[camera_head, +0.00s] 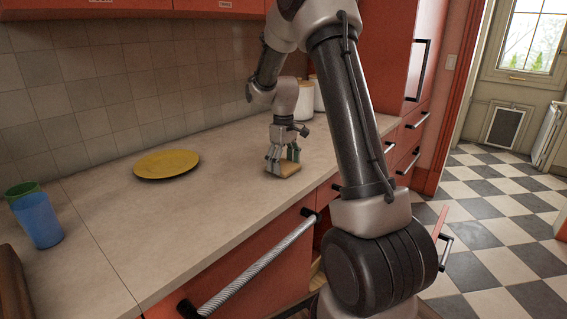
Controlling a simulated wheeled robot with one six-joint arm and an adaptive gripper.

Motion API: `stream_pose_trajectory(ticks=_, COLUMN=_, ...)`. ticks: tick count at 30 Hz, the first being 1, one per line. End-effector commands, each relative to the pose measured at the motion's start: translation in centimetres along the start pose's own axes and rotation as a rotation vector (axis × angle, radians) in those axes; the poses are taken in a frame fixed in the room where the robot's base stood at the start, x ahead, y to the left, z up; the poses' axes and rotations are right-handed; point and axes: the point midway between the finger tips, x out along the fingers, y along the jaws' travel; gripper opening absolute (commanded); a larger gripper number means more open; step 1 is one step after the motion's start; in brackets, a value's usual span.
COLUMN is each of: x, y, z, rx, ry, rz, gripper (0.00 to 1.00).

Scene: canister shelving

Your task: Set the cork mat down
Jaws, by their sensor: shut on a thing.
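The cork mat (284,169) is a small flat tan piece at the countertop, toward the back right of the counter. My gripper (282,163) points down and is shut on the cork mat. The mat is level and at or very near the counter surface; I cannot tell whether it touches. The fingers hide part of the mat.
A yellow plate (166,164) lies on the counter (215,205) to the left. White canisters (303,101) stand behind my arm. A drawer (315,265) below appears open. The counter between plate and gripper is clear.

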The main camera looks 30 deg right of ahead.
Motion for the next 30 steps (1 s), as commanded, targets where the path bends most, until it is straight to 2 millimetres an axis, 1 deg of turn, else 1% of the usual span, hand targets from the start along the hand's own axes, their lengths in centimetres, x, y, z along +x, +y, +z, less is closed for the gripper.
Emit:
stream_pose_trajectory(ticks=8, x=0.1, y=0.0, z=0.0, rx=0.0, ry=0.001, rz=0.001, gripper=0.56)
stream_pose_trajectory(ticks=9, x=0.2, y=0.0, z=0.0, rx=0.0, ry=0.002, rz=0.001, gripper=0.83)
stream_pose_trajectory(ticks=12, x=0.1, y=0.0, z=0.0, rx=0.0, ry=0.002, rz=0.001, gripper=1.0)
stream_pose_trajectory(ticks=24, x=-0.1, y=0.0, z=-0.1, rx=0.0, ry=0.002, rz=0.001, gripper=1.0)
stream_pose_trajectory(ticks=26, x=-0.6, y=0.1, z=-0.1, rx=0.0, ry=0.003, rz=0.002, gripper=1.0)
stream_pose_trajectory(ticks=29, x=-2.1, y=0.1, z=-0.1, rx=0.0, ry=0.005, rz=0.003, gripper=1.0)
stream_pose_trajectory(ticks=30, x=-3.0, y=0.1, z=-0.1, rx=0.0, ry=0.006, rz=0.003, gripper=1.0)
